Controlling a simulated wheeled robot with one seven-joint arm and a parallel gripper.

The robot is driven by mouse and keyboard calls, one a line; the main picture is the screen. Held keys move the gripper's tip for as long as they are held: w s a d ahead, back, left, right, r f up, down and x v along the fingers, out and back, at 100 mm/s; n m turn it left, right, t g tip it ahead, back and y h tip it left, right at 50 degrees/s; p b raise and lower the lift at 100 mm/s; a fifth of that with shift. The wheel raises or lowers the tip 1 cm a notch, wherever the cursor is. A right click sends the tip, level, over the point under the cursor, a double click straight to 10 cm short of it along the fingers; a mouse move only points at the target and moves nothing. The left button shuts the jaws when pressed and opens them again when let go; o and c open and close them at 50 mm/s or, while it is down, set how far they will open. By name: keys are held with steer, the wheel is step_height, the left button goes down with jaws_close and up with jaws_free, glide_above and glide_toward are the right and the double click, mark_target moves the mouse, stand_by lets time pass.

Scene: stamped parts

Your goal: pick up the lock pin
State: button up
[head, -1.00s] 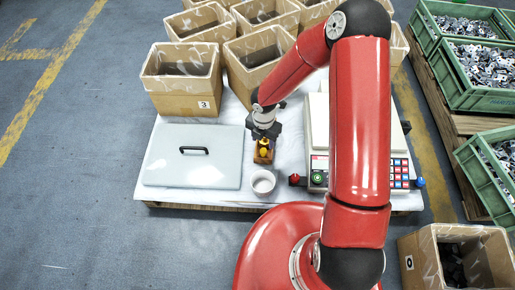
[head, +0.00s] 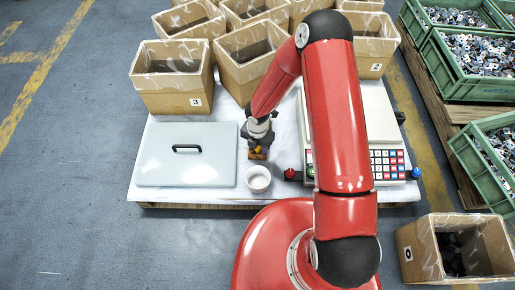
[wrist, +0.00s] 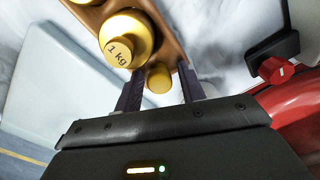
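No part is clearly recognisable as the lock pin; a red knob (head: 290,174) stands at the scale's left front and shows at the right of the wrist view (wrist: 276,69). My gripper (head: 257,145) is over a small wooden weight block (head: 257,156) behind the white cup. In the wrist view my gripper (wrist: 161,86) is open, its dark fingers either side of a small brass weight (wrist: 159,79), with a visible gap to each. A larger brass weight marked 1 kg (wrist: 122,41) stands beside it in the block. I cannot tell the fingertips' height over the block.
A grey lidded panel (head: 187,167) lies left of the gripper. A white cup (head: 258,179) stands in front. The scale (head: 375,120) with keypad and a blue knob (head: 415,172) is at right. Cardboard boxes (head: 176,98) line the back; green crates (head: 470,75) are at right.

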steer(key=c, duration=0.8)
steer(key=shift+r, duration=0.1)
